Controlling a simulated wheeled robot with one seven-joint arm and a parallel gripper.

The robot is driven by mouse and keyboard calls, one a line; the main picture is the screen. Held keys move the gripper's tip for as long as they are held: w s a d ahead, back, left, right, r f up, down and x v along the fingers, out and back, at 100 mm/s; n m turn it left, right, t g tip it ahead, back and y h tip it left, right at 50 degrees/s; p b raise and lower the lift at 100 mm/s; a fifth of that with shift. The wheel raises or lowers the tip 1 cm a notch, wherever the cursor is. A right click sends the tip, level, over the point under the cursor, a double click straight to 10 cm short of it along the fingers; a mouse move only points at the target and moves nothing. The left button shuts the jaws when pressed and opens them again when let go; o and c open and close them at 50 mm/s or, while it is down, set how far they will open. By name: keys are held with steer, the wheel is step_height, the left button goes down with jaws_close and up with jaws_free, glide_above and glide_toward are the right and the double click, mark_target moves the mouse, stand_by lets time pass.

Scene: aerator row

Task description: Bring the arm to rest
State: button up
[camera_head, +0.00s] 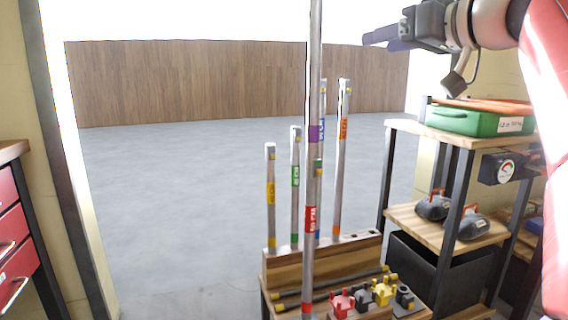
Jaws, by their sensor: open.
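My gripper (388,38) is at the top right of the head view, raised in the air and pointing left. Its jaws are open and nothing shows between them. My red and white arm runs down the right edge of the picture. The gripper is apart from everything around it, above the green case and to the right of the tall poles.
Upright metal poles with coloured bands, such as the red-banded pole (310,218), stand at a wooden rack (280,268). A shelf unit (405,127) at right holds a green case (470,121). A red drawer cabinet (15,235) stands left. Grey floor (180,200) is clear.

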steer(key=s+a+f+m+g+h+p, duration=0.1)
steer(key=s+a+f+m+g+h, duration=0.15)
steer(key=f, duration=0.75)
steer(key=s+a+f+m+g+h+p, duration=0.2)
steer(key=s+f+h, duration=0.15)
steer(key=f, duration=0.55)
steer(key=s+d+f+g+h+p, duration=0.1)
steer(key=s+f+g, duration=0.1)
steer(key=s+f, duration=0.6)
steer(key=s+d+f+m+g+h+p, duration=0.1)
steer(key=s+f+h, duration=0.1)
steer(key=s+f, duration=0.7)
step_height(320, 180, down, 7)
steer(key=shift+d+r+g, duration=0.1)
steer(key=shift+d+g, duration=0.2)
steer(key=shift+g, duration=0.05)
